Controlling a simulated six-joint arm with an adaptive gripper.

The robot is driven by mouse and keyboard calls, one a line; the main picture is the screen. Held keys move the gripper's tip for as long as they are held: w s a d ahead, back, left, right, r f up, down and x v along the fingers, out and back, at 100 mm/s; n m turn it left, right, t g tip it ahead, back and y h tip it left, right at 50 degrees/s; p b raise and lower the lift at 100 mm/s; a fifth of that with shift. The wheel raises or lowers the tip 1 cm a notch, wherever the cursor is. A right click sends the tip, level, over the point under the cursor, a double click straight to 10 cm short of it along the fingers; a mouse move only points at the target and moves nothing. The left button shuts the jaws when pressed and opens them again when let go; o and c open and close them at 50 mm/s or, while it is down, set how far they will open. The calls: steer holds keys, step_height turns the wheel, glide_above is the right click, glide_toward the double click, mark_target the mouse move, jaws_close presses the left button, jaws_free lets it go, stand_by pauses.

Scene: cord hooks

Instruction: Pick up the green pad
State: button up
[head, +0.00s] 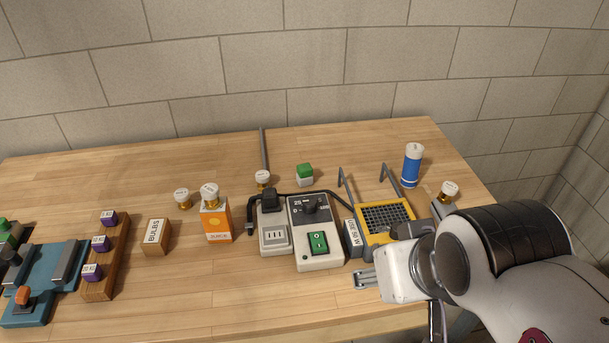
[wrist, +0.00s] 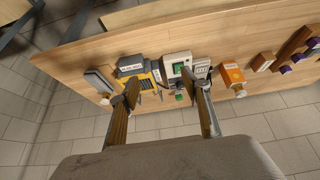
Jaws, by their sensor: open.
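The green pad (head: 305,168) is a small green-topped block with a white lower part, standing on the table behind the grey control box. It also shows as a small green patch in the wrist view (wrist: 179,98). My gripper (wrist: 160,83) is open, with its two fingers wide apart and nothing between them. In the head view my gripper (head: 400,243) is at the front right, in front of and to the right of the pad, apart from it. My wrist partly hides the fingers there.
The control box (head: 319,262) with a green switch and a dark cable stands in front of the pad. A yellow grille holder (head: 372,237) with upright prongs is to its right, a blue cylinder (head: 412,165) farther right. An orange box (head: 216,222) stands left.

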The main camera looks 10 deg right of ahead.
steer(key=w+d+f+t, duration=0.1)
steer(key=w+f+t, duration=0.2)
steer(key=w, duration=2.3)
steer(key=n+t+y, duration=0.2)
steer(key=t, duration=0.1)
glide_toward(305, 167)
steer(key=w, duration=0.1)
steer(key=shift+w+a+f+y, duration=0.1)
steer(key=shift+w+f+y, duration=0.3)
steer(key=shift+f, duration=0.45)
steer(key=shift+w, duration=0.2)
steer(key=shift+x, duration=1.2)
steer(key=shift+w, duration=0.1)
steer(key=shift+x, duration=2.5)
